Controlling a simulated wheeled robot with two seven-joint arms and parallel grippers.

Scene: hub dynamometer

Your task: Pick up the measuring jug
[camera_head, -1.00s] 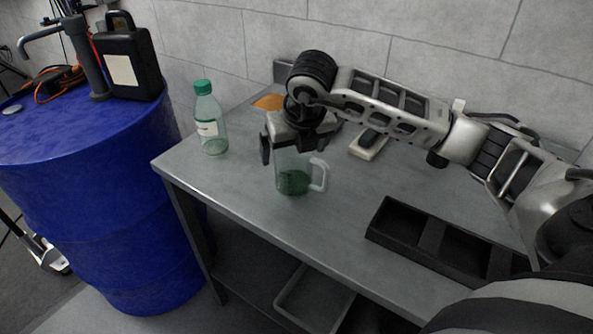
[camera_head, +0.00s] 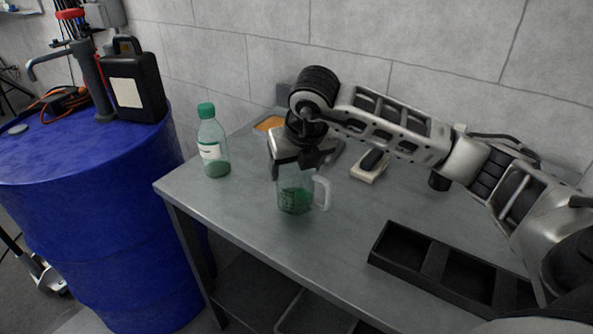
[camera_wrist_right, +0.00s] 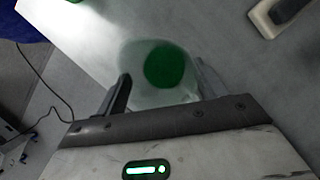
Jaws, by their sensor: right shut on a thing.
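The measuring jug (camera_head: 296,201) is clear, with green liquid low inside and a pale handle on its right. It stands upright on the grey table, near the front edge. My right gripper (camera_head: 291,170) comes down from above and is shut on the jug's upper part, hiding much of the rim. In the right wrist view the jug (camera_wrist_right: 165,66) sits between the two fingers of the gripper (camera_wrist_right: 160,88), its green liquid showing as a round patch. My left gripper is not in view.
A green-capped bottle (camera_head: 214,146) stands left of the jug on the table (camera_head: 245,215). A black divided tray (camera_head: 433,262) lies at the front right. A pale block with a dark top (camera_head: 370,166) lies behind. A blue drum (camera_head: 90,215) with a black canister (camera_head: 135,85) stands left.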

